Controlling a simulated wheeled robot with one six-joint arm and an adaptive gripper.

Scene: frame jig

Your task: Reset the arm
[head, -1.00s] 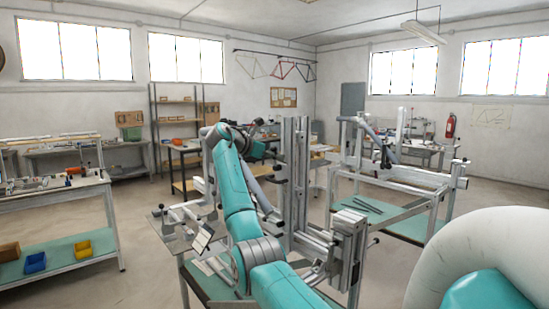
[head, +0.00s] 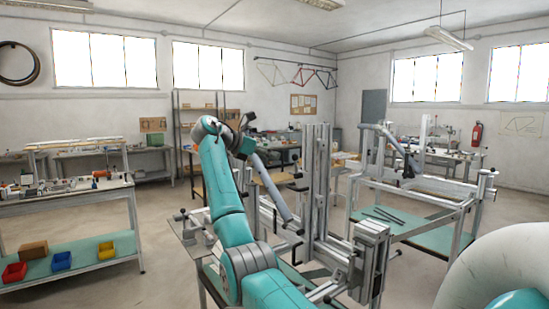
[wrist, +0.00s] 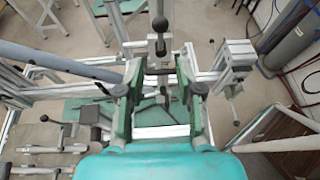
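My arm (head: 229,190) is teal with grey joints and rises from the bottom middle of the head view, bent at the top. My gripper (wrist: 160,100) shows in the wrist view with its two dark green fingers apart. I see nothing held between them. In the head view the gripper is small and dark near the bent wrist, and its fingers are hard to make out. The frame jig (head: 317,190), with tall silver posts, stands just right of my arm. A grey tube (head: 275,190) slants beside the arm; it also shows left of the fingers in the wrist view (wrist: 60,62).
A second jig stand (head: 425,185) is at the right. A bench (head: 65,200) at the left has red, blue and yellow bins (head: 61,261) on its lower shelf. Shelving (head: 205,135) stands at the back. Open floor lies between the left bench and the jig.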

